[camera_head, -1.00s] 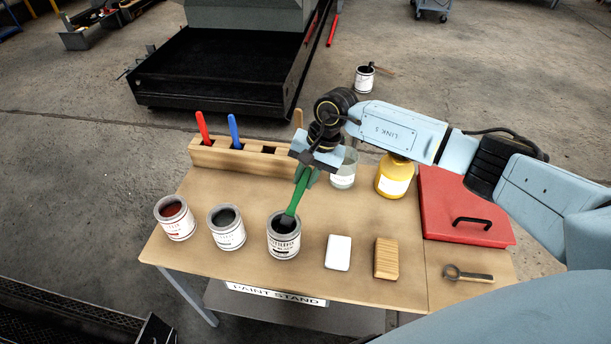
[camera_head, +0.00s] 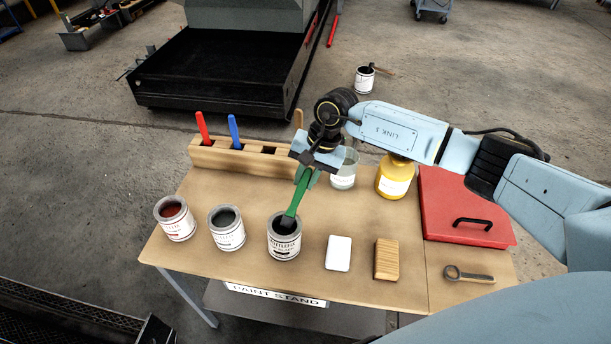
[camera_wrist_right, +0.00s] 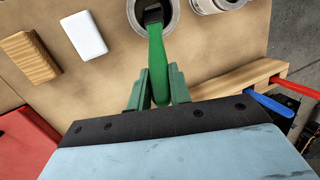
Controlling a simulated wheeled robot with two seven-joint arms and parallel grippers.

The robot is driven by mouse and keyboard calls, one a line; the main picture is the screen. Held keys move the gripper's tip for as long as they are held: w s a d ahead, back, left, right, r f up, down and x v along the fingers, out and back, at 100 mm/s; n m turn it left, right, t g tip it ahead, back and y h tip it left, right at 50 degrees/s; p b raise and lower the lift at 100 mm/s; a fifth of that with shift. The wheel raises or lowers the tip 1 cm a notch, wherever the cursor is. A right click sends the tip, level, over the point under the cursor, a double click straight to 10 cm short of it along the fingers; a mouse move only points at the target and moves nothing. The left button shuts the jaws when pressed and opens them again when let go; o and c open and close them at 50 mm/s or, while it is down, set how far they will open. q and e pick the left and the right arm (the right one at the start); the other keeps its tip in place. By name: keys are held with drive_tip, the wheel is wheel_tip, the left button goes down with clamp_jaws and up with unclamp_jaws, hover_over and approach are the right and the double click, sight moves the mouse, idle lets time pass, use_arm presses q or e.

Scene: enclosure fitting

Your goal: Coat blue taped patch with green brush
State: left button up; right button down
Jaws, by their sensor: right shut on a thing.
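My right gripper (camera_head: 307,175) is shut on the handle of the green brush (camera_head: 297,201). The brush tilts down into the rightmost of three paint cans (camera_head: 284,244), which holds dark paint. Its bristle end is inside the rim, so how deep it sits is hard to tell. In the right wrist view the green brush (camera_wrist_right: 156,62) runs between the fingers to the can (camera_wrist_right: 170,22) at the top. My left gripper is not in view. I cannot make out a blue taped patch in either view.
A wooden rack (camera_head: 213,157) holds a red and a blue brush. Two more paint cans stand left. A glass jar (camera_head: 343,180), yellow bottle (camera_head: 392,184), white block (camera_head: 338,253), wooden block (camera_head: 386,259), red case (camera_head: 459,218) and ring-ended tool (camera_head: 467,274) occupy the table.

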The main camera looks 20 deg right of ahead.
drive_tip(key=shift+r+p, duration=1.45)
drive_tip(key=shift+r, duration=2)
